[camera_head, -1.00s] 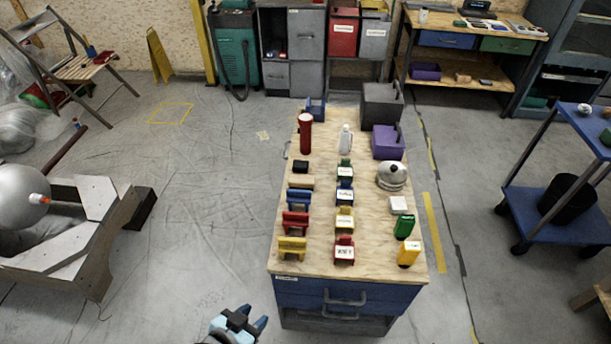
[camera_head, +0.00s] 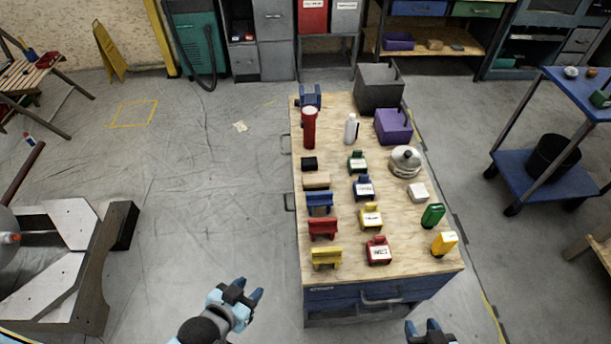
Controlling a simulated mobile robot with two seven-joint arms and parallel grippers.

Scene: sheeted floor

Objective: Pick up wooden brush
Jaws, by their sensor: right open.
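A small tan, wood-coloured block (camera_head: 316,181) lies at the left side of the wooden workbench top (camera_head: 335,205), between a black block and a blue bench-shaped piece. It may be the wooden brush, but it is too small to tell bristles. My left gripper (camera_head: 248,290) is left of the bench's front corner, off the bench top, with its fingers apart and nothing between them. My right gripper (camera_head: 432,326) is at the bottom edge, in front of the bench, open and empty; only its tips show.
Several small coloured pieces stand in rows on the bench. A blue cart (camera_head: 537,178) is at right.

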